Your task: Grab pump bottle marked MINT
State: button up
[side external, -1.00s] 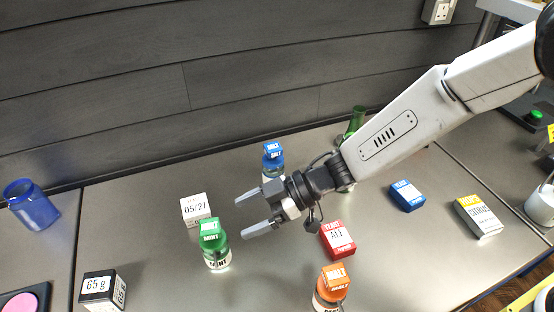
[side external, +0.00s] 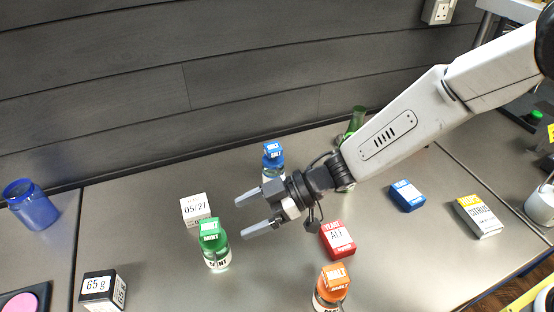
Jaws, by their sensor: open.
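The pump bottle marked MINT (side external: 216,259) stands upright on the bench, with a green top (side external: 210,232) and a clear body with a white label. My gripper (side external: 242,215) is open and empty. Its two fingers point left, to the right of the MINT bottle's top in the picture. The fingers appear above the bench and apart from the bottle. Nothing covers the MINT bottle's label or top.
A white box marked 05/27 (side external: 196,209) stands behind the MINT bottle. A blue-topped bottle (side external: 273,160) is behind my gripper. A red box (side external: 338,239) and an orange-topped MALT bottle (side external: 331,289) are to the right. A black 65 g box (side external: 102,290) is front left.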

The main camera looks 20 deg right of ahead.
aim_at(201, 233)
jog(key=shift+o, duration=0.5)
jog(key=shift+r+x, duration=0.15)
jog(key=shift+x, duration=2.3)
jog(key=shift+r+x, duration=0.15)
jog(key=shift+x, duration=2.25)
jog(key=shift+w+a, duration=0.1)
jog(key=shift+w, duration=0.05)
grip_shut()
